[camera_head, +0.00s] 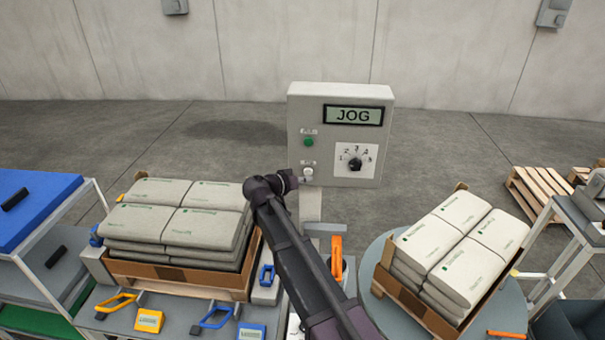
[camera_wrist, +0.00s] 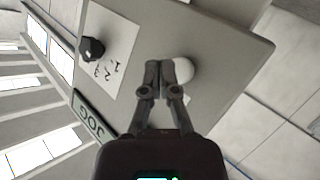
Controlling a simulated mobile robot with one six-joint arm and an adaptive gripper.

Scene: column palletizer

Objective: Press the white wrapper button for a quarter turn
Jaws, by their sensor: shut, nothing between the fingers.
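The grey control panel (camera_head: 320,110) shows JOG on its display (camera_head: 352,115). The white button (camera_head: 307,173) is at its lower left, below a green button (camera_head: 309,142). A black dial knob (camera_head: 355,164) sits to the right. In the wrist view my gripper (camera_wrist: 160,72) is shut and empty. Its fingertips are at the edge of the white button (camera_wrist: 186,70), partly overlapping it in the picture; I cannot tell whether they touch it. The knob (camera_wrist: 91,48) and display (camera_wrist: 92,122) also show there. In the head view my wrist hides most of the gripper.
Bags (camera_head: 180,215) are stacked on a pallet at left. More bags (camera_head: 465,245) stand on a pallet on the round turntable (camera_head: 380,325) at right. An orange-handled clamp (camera_head: 337,257) is below the panel. Empty pallets (camera_head: 535,195) lie far right. Floor behind the panel is clear.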

